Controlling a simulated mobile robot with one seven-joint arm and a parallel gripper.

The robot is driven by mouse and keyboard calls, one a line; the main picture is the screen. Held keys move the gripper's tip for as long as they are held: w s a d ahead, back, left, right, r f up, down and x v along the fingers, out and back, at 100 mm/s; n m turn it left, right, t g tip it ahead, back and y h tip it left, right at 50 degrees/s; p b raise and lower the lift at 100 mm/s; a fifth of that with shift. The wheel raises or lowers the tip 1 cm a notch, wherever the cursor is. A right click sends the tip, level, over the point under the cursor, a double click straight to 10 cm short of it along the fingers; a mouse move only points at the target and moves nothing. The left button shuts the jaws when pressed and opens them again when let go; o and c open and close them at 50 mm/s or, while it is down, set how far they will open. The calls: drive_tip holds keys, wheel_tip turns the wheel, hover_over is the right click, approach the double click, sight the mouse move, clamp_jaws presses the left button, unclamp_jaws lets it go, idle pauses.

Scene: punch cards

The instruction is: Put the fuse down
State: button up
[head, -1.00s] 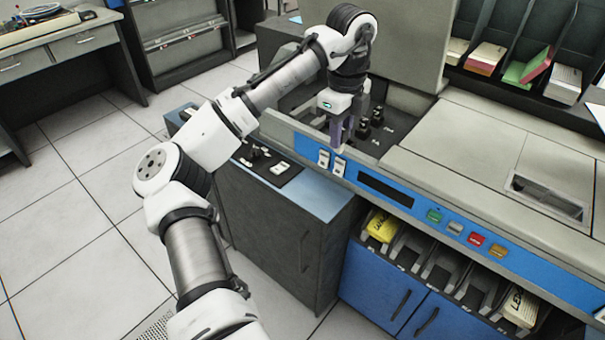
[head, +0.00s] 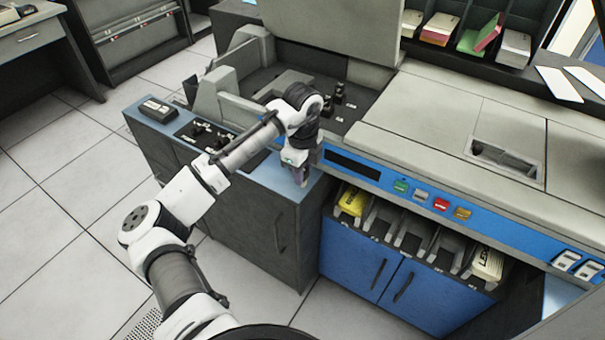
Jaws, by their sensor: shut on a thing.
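My gripper (head: 301,178) points down over the front right corner of the blue cabinet top (head: 279,184), close to the machine's front panel. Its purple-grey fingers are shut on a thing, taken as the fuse. The fuse itself is too small or too covered by the fingers to make out. I cannot tell whether it touches the cabinet top. Several black upright parts (head: 338,98) stand in the machine's open bay behind my gripper.
The black panel with small parts (head: 205,135) and a dark box (head: 156,109) are on the cabinet top to the left. The machine's raised lid (head: 335,30) stands behind. Coloured buttons (head: 421,195) line its front. Card bins (head: 410,228) sit below.

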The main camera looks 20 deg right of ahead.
drive_tip(key=shift+f, duration=0.85)
drive_tip(key=shift+f, duration=0.1)
drive_tip(key=o, duration=1)
wheel_tip(320, 180, up, 12)
drive_tip(key=shift+r+b, duration=0.15)
drive_tip(key=shift+b, duration=0.7)
